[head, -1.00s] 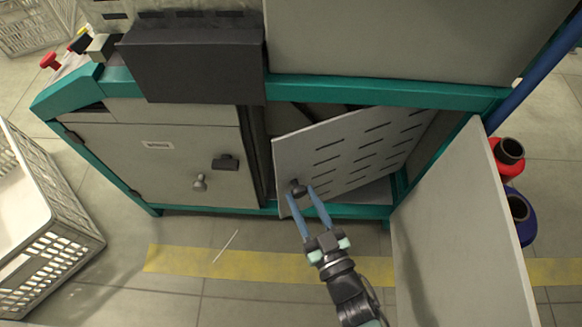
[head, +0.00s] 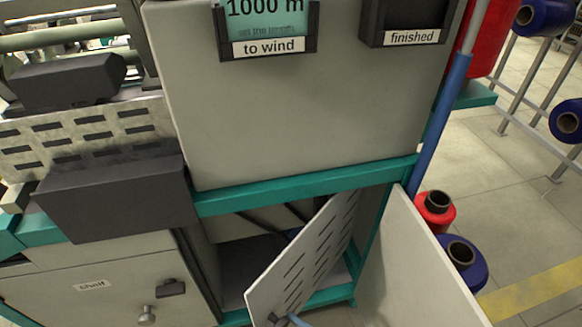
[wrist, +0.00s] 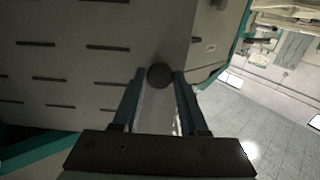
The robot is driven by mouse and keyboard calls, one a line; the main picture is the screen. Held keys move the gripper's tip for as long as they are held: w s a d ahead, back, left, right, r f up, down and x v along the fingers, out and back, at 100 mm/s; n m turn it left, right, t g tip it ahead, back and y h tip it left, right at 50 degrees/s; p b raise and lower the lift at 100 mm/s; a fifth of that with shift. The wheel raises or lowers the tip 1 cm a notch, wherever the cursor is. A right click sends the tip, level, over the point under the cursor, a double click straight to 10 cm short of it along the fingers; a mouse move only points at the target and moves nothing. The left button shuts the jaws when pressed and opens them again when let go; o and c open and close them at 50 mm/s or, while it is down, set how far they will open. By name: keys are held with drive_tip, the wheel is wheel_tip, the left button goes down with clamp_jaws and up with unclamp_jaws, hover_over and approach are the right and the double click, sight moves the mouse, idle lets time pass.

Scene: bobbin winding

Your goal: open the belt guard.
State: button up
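The belt guard (head: 318,250) is a light grey slotted panel in the machine's lower right opening. It stands swung out at an angle, its free edge toward me and its far edge inside by the right post. In the wrist view the guard (wrist: 70,75) fills the left side. Its dark round knob (wrist: 160,75) sits between the fingertips of my gripper (wrist: 160,82), which appears shut on it. In the head view my gripper (head: 290,320) is only partly visible at the bottom edge, at the guard's lower free corner.
A plain grey door (head: 410,265) stands open to the right of the guard. A closed cabinet door (head: 100,290) is at left. Red (head: 436,212) and blue (head: 462,265) spools stand on the floor beyond the open door. A dark interior shows behind the guard.

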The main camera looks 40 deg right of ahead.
drive_tip(key=o, duration=0.4)
drive_tip(key=p, duration=0.6)
approach(267, 295)
drive_tip(key=w, duration=0.2)
drive_tip(key=w+a, duration=0.1)
drive_tip(key=w, duration=0.1)
drive_tip(key=shift+w, duration=0.35)
